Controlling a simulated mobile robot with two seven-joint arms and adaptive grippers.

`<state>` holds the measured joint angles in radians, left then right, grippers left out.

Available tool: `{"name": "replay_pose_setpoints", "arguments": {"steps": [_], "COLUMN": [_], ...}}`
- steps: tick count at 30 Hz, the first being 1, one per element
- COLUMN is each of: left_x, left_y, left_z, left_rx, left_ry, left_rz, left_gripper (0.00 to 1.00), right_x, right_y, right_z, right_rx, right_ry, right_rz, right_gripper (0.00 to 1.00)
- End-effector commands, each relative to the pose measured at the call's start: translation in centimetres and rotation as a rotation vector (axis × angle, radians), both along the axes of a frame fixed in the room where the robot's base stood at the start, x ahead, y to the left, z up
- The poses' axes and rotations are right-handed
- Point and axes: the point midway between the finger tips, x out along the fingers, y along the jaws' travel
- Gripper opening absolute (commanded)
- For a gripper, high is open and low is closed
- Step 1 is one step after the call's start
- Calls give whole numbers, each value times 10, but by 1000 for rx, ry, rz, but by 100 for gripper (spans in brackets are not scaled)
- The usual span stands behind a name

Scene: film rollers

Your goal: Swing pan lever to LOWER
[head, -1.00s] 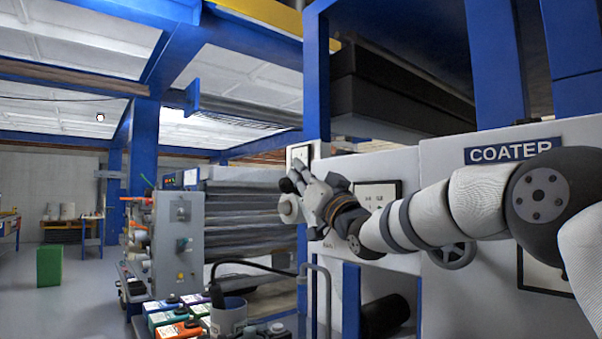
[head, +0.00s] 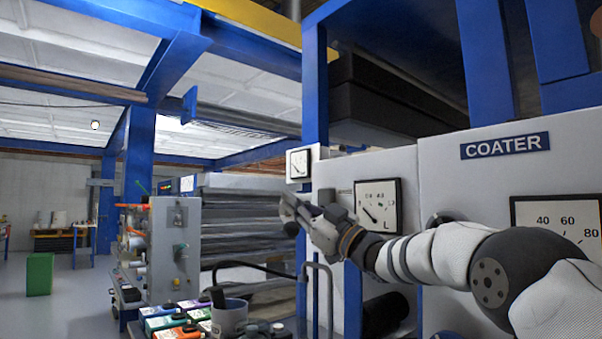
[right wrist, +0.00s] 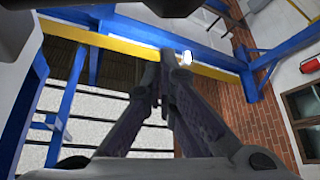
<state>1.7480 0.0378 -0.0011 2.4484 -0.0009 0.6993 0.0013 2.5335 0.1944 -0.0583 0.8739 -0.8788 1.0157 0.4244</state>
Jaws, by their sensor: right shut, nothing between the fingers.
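The white coater cabinet (head: 465,190) fills the right of the head view, with a blue "COATER" sign (head: 505,145). I cannot make out the pan lever or a LOWER mark; my right arm and gripper cover part of the panel. My right gripper (head: 287,208) is in front of the cabinet's left edge, pointing left, below a small dial. It is shut and empty. My left gripper is out of view.
A dial gauge (head: 377,207) sits just above my right forearm, and a larger one (head: 560,220) at far right. A grey control unit (head: 174,245) stands left. Several coloured containers (head: 165,322) and a grey pot (head: 229,317) stand low in front. Open floor lies far left, around a green bin (head: 40,274).

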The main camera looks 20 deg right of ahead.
Motion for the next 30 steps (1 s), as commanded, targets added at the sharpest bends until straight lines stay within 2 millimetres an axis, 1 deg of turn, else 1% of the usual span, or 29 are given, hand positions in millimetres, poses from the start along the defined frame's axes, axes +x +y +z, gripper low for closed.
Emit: {"name": "replay_pose_setpoints", "arguments": {"steps": [1, 3, 8, 12, 20, 30], "left_x": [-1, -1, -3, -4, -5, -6], "left_y": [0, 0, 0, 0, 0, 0], "left_z": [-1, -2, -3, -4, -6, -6], "left_rx": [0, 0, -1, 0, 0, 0], "left_ry": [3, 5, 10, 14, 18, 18], "left_rz": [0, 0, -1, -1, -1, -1], "left_gripper": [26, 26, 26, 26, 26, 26], "right_x": [1, 1, 1, 1, 1, 1], "right_y": [-1, -1, -2, -3, -4, -5], "right_z": [-6, -12, -23, -30, -36, -36], "right_rx": [-31, -36, -37, -98, -149, -156], "right_ry": [-9, -12, -13, -36, -56, -59], "right_rz": [0, 1, 0, 0, 1, 0], "right_gripper": [0, 0, 0, 0, 0, 0]}}
